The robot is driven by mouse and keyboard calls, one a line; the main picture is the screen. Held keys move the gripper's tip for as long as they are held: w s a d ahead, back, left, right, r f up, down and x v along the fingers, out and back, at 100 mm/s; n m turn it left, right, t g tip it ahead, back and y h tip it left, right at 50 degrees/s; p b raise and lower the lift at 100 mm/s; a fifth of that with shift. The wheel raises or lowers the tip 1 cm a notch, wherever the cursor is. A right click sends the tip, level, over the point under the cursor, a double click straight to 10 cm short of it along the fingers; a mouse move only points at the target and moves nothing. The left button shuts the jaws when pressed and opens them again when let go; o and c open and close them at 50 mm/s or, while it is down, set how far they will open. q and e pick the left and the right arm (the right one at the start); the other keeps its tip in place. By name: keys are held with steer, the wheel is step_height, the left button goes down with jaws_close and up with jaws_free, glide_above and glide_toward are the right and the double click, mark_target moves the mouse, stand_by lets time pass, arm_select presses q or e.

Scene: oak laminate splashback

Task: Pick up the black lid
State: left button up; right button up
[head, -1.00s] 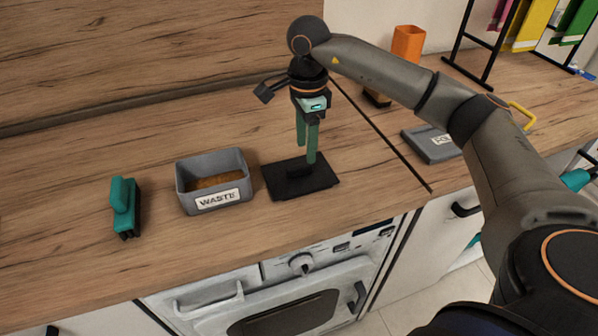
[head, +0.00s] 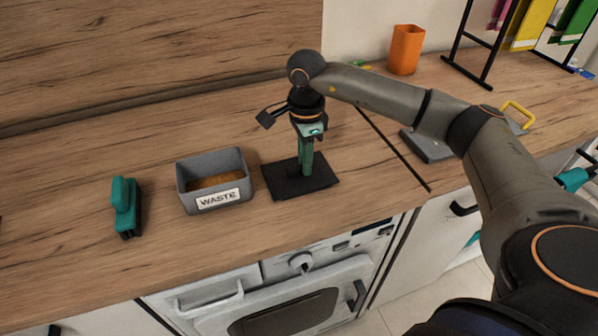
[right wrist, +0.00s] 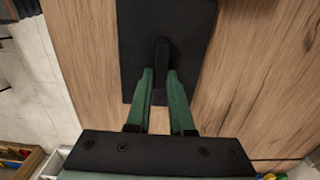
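The black lid (head: 282,188) is a flat dark square lying on the wooden counter, to the right of the grey waste bin. It has an upright black handle, best seen in the right wrist view (right wrist: 161,55). My right gripper (head: 304,172) points down over the lid. Its green fingers (right wrist: 160,82) are on both sides of the handle, close against it, and look shut on it. The lid still rests flat on the counter. The fingers hide part of the handle in the head view. My left gripper is not in view.
The grey bin labelled WASTE (head: 213,182) has brown contents and stands just left of the lid. A teal-handled brush (head: 124,208) is farther left. A grey lid-like object (head: 425,146), an orange cup (head: 405,50) and a black rack (head: 470,55) are to the right. The counter's front edge is near.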

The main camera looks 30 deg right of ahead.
jaws_close()
steer(key=shift+r, duration=0.1)
